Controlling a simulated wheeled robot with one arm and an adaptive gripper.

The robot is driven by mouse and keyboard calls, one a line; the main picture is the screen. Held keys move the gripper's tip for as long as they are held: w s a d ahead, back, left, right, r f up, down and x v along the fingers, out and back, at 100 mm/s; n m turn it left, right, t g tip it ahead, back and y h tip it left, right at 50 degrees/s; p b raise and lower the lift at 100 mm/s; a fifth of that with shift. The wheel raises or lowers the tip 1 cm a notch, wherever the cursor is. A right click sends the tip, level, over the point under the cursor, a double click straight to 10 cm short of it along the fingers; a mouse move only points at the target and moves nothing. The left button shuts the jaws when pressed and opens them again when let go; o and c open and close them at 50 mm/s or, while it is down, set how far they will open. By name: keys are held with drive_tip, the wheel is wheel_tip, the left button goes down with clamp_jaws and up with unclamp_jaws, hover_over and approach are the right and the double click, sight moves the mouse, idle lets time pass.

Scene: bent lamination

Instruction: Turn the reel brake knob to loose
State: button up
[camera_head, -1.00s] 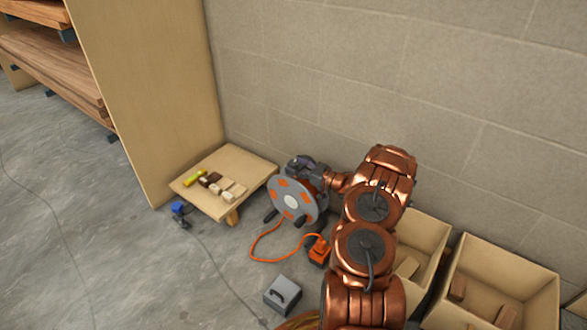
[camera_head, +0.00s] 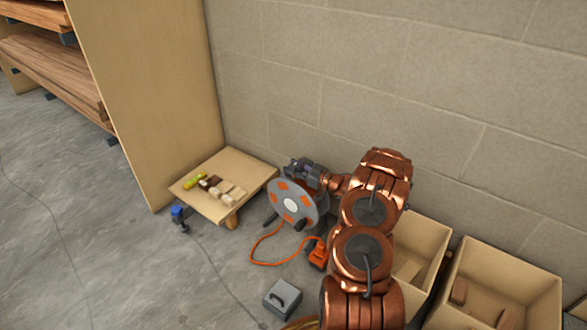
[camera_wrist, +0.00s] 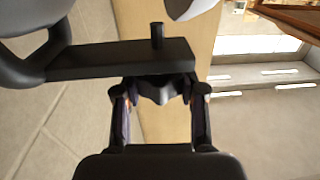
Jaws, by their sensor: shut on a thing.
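The cable reel (camera_head: 309,212) stands by the block wall, with a grey disc, orange patches and a pale hub. My gripper (camera_head: 301,170) is at the upper back of the reel, partly hidden by the disc. In the wrist view my gripper (camera_wrist: 160,98) has its two fingers on either side of a dark knob (camera_wrist: 158,92), below a black bar of the reel frame (camera_wrist: 110,59). The gripper is shut on this knob. The knob's markings and its turn position cannot be read.
A low wooden table (camera_head: 215,206) with small blocks stands left of the reel. An orange cable (camera_head: 262,240) runs to an orange tool (camera_head: 317,252) on the floor. A grey box (camera_head: 282,298) lies in front. Open wooden bins (camera_head: 509,257) are at right.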

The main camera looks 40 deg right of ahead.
drive_tip(key=shift+c, duration=0.4)
drive_tip(key=shift+r+p, duration=0.1)
drive_tip(key=shift+p, duration=0.3)
drive_tip(key=shift+d+p, duration=0.15)
drive_tip(key=shift+p, duration=0.25)
drive_tip(key=shift+n+y+p, duration=0.4)
drive_tip(key=shift+p, duration=0.35)
drive_tip(key=shift+r+g+p, duration=0.1)
drive_tip(key=shift+g+p, duration=0.2)
drive_tip(key=shift+p, duration=0.05)
drive_tip(key=n+g+y+p, duration=0.1)
drive_tip(key=y+p, duration=0.1)
drive_tip(key=shift+p, duration=0.4)
drive_tip(key=shift+f+n+g+y+p, duration=0.2)
drive_tip(key=shift+n+g+y+p, duration=0.45)
drive_tip(key=shift+n+y, duration=0.2)
drive_tip(key=o, duration=1.2)
drive_tip(key=shift+c, duration=0.2)
